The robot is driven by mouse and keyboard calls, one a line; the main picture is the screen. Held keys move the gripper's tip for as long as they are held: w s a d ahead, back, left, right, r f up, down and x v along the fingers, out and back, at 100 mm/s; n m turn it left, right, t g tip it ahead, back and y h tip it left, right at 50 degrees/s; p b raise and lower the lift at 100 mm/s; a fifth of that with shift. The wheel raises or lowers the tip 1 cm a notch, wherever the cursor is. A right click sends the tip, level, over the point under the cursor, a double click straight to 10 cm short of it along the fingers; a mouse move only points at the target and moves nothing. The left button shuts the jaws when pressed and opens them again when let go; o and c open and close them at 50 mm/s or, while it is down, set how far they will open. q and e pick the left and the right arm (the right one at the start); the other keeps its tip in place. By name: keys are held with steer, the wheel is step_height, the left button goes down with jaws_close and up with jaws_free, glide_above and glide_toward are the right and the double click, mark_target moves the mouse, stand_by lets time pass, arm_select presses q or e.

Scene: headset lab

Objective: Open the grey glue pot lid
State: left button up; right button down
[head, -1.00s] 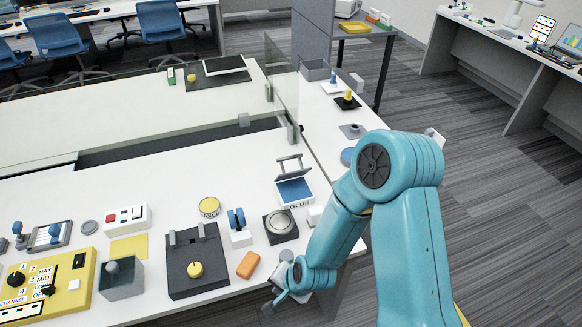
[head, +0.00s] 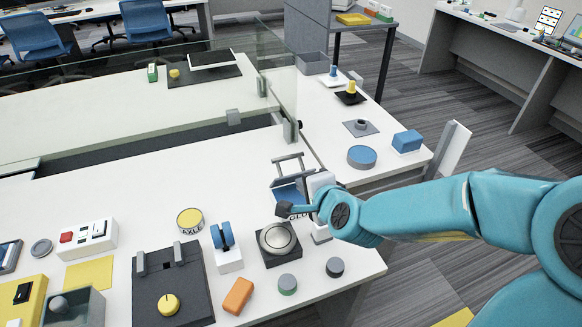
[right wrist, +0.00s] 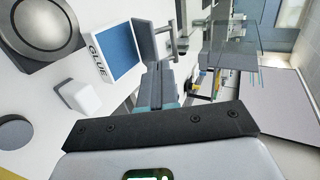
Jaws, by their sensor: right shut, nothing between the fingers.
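The glue pot is a white box marked GLUE with a blue face (head: 284,193), near the right end of the white table; it also shows in the right wrist view (right wrist: 107,54). Its grey lid (head: 289,181) appears to stand raised at the far edge, with a grey bar handle on it; the lid also shows in the right wrist view (right wrist: 146,40). My right gripper (head: 284,209) is shut and empty at the pot's near side, hiding part of it. Its fingers (right wrist: 160,83) point toward the lid in the right wrist view; contact cannot be told. My left gripper is out of view.
A silver dome on a black base (head: 278,240) stands just in front of the pot. A small white block (right wrist: 78,97) is beside it. A green-and-grey knob (head: 288,284) and a dark knob (head: 335,267) stand near the front edge. A glass screen (head: 282,85) rises behind.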

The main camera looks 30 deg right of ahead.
steer(key=d+r+t+b, duration=0.1)
steer(key=d+b, duration=0.1)
glide_toward(288, 158)
steer(key=shift+m+h, duration=0.3)
steer(key=b+x, duration=0.1)
steer(key=x, duration=0.5)
steer(key=shift+w+f, duration=0.3)
